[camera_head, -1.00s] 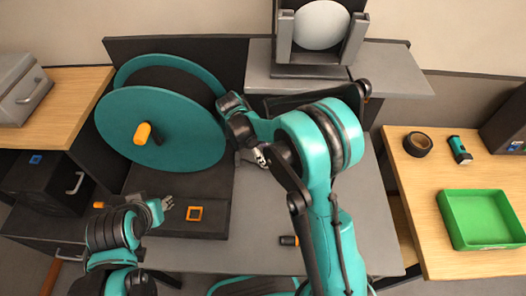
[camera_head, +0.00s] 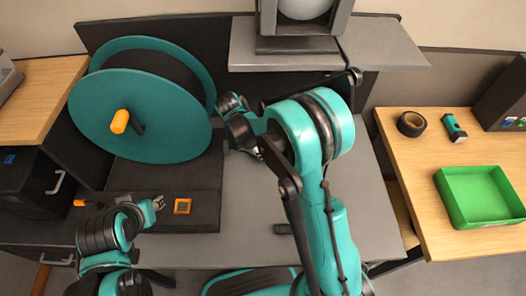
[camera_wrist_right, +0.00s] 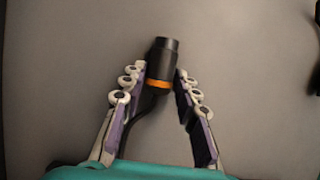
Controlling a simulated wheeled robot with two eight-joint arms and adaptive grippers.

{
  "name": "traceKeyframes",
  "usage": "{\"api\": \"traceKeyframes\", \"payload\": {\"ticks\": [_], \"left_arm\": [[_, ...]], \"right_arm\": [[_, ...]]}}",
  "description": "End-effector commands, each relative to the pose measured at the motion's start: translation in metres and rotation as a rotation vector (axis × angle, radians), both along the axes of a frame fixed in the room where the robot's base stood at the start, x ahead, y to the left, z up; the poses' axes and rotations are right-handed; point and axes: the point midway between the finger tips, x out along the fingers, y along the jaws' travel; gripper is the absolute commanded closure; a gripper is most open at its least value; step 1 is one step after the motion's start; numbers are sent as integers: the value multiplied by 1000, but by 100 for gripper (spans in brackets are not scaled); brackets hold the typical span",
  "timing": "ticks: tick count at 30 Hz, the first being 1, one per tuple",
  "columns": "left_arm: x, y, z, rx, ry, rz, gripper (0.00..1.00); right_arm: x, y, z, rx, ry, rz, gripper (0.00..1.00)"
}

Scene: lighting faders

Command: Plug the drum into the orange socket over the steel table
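The teal cable drum (camera_head: 155,110) stands upright on a dark base at the left of the steel table (camera_head: 255,205). An orange crank knob (camera_head: 120,121) sticks out of its face. An orange-framed square socket (camera_head: 182,206) is on the dark base. The forearm mostly hides this gripper in the head view. My left gripper (camera_head: 158,203) is left of the orange socket; its fingers are too small to read.
A dark short cylinder (camera_head: 283,229) lies near the table's front, beside my right arm. A grey shelf (camera_head: 385,52) stands behind. The right wooden table holds a green tray (camera_head: 478,195), a black tape roll (camera_head: 411,123) and a teal torch (camera_head: 454,128). A blue socket (camera_head: 10,159) is at far left.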

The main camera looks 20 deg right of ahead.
Motion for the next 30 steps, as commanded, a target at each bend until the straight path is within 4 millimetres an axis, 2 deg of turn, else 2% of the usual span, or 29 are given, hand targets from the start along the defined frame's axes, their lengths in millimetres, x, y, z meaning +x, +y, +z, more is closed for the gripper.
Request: {"api": "traceKeyframes", "payload": {"ticks": [1,2,8,24,30], "left_arm": [[0,0,0,0,0,0,64],[0,0,0,0,0,0,64],[0,0,1,0,0,0,64],[0,0,32,0,0,0,64],[0,0,35,0,0,0,64]], "right_arm": [[0,0,0,0,0,0,95],[0,0,0,0,0,0,100],[0,0,2,0,0,0,100],[0,0,45,0,0,0,100],[0,0,51,0,0,0,100]]}}
